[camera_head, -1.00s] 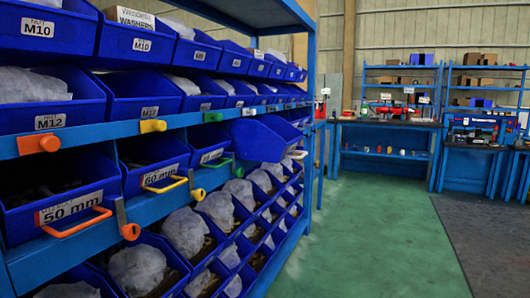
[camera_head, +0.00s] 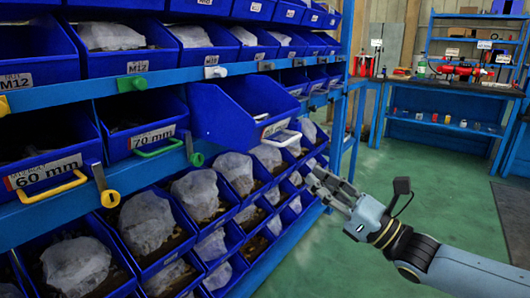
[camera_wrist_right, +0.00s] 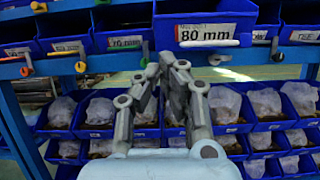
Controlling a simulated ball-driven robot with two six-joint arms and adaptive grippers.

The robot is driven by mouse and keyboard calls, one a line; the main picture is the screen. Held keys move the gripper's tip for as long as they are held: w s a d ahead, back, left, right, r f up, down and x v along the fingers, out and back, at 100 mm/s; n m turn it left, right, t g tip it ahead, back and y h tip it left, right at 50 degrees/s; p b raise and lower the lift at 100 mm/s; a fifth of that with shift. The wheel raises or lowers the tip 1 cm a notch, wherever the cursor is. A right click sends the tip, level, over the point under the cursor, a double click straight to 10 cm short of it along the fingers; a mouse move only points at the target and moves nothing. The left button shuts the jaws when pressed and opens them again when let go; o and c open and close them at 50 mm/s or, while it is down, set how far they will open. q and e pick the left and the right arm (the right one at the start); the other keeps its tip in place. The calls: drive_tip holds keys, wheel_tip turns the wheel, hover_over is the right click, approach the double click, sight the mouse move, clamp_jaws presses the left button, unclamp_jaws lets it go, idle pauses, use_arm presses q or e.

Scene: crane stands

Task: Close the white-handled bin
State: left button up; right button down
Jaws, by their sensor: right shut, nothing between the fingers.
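The white-handled bin (camera_head: 236,112) is a blue bin pulled out from the shelf row in the head view. Its white handle (camera_head: 283,138) is on its front, facing right. In the right wrist view the bin (camera_wrist_right: 205,12) carries an "80 mm" label, with the white handle (camera_wrist_right: 212,43) below it. My right gripper (camera_head: 318,183) is shut and empty, to the right of and below the handle, apart from it. In the wrist view its fingertips (camera_wrist_right: 166,62) show below and left of the handle. My left gripper is not in view.
A green-handled bin (camera_head: 146,132) and a yellow-handled bin (camera_head: 43,175) sit left of it on the same shelf. Tilted bins with plastic-wrapped parts (camera_head: 195,190) fill the rows below. The green floor (camera_head: 400,185) to the right is open. A workbench (camera_head: 440,103) stands behind.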

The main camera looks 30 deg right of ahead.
sight(254, 134)
drive_tip(key=x, duration=1.3)
drive_tip(key=shift+s+a+r, duration=0.1)
drive_tip(key=shift+a+r, duration=0.05)
drive_tip(key=shift+w+a+r, duration=0.15)
drive_tip(key=shift+w+a, duration=0.1)
drive_tip(key=shift+w, duration=0.2)
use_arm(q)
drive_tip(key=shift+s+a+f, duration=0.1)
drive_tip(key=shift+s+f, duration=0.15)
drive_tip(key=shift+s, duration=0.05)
